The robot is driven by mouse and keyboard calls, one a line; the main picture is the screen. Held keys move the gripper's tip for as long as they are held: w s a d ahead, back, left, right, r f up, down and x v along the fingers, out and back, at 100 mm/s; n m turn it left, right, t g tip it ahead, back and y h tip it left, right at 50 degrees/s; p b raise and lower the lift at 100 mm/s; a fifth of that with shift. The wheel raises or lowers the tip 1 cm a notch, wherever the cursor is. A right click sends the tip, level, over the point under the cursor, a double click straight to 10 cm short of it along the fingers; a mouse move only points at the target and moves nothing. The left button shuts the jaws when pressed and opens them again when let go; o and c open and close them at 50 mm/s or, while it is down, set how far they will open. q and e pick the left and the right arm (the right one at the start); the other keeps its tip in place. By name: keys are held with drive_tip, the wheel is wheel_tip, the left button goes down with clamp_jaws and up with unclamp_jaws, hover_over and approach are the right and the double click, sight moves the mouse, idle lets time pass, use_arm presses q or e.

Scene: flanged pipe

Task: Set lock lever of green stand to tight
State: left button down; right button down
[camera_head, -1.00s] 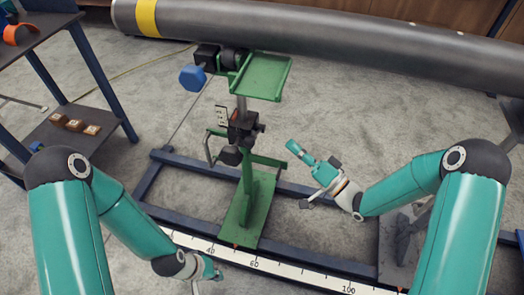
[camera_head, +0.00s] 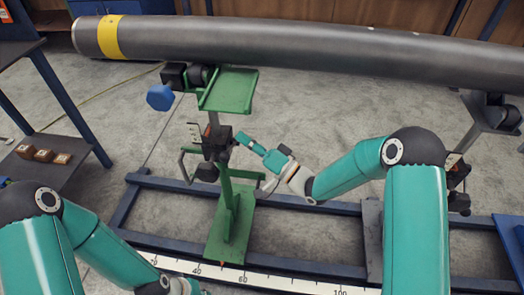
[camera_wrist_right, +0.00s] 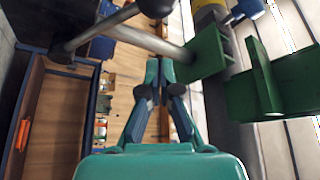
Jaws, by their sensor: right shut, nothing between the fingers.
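The green stand (camera_head: 227,215) stands upright left of centre in the head view. A dark clamp block (camera_head: 217,143) sits partway up its post, with a black knob (camera_head: 207,172) just below. In the right wrist view, a grey rod with a black ball end (camera_wrist_right: 105,27), which looks like the lock lever, crosses at upper left; its setting is unclear. My right gripper (camera_head: 240,138) is shut and empty, pointing at the clamp from the right; contact cannot be told. Its tips (camera_wrist_right: 160,65) meet beside the grey post. My left gripper (camera_head: 195,289) is low, mostly cut off.
A grey pipe with a yellow band (camera_head: 300,38) lies across the back. A blue hand knob (camera_head: 160,97) sticks out left of the stand's top. A blue floor frame (camera_head: 335,208) and white scale (camera_head: 240,277) run below. A shelf stands at left with several small blocks.

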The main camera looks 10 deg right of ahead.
drive_tip(key=shift+s+a+f, duration=0.45)
drive_tip(key=shift+a, duration=0.3)
drive_tip(key=shift+s+a+f, duration=0.4)
drive_tip(key=shift+a+f, duration=0.05)
drive_tip(key=shift+a, duration=0.25)
